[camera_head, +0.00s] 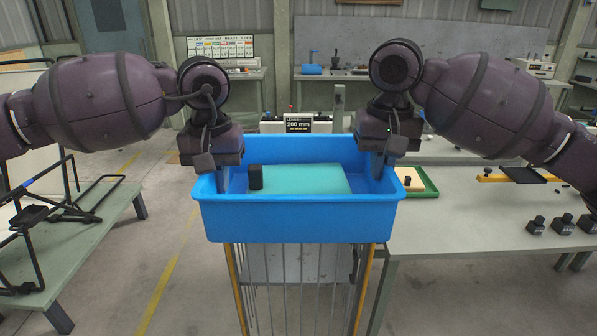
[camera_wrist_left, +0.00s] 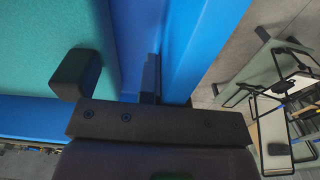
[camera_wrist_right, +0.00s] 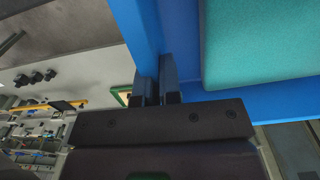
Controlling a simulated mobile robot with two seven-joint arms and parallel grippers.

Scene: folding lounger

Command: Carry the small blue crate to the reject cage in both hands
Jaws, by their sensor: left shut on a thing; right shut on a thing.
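The small blue crate (camera_head: 298,222) is held level in front of me in the head view. A teal pad (camera_head: 300,180) and a small black block (camera_head: 256,177) lie inside it. My left gripper (camera_head: 221,180) is shut on the crate's left wall, which also shows in the left wrist view (camera_wrist_left: 205,45). My right gripper (camera_head: 379,165) is shut on the right wall, which also shows in the right wrist view (camera_wrist_right: 140,30). A barred frame with yellow posts (camera_head: 368,285), possibly the reject cage, stands below the crate. Its top is hidden by the crate, and I cannot tell whether they touch.
A grey table (camera_head: 480,235) at the right holds a green tray (camera_head: 425,190) and several black weights (camera_head: 563,223). A green bench (camera_head: 75,245) with black folding frames stands at the left. A machine with a display (camera_head: 298,125) stands behind the crate. Floor is clear between bench and cage.

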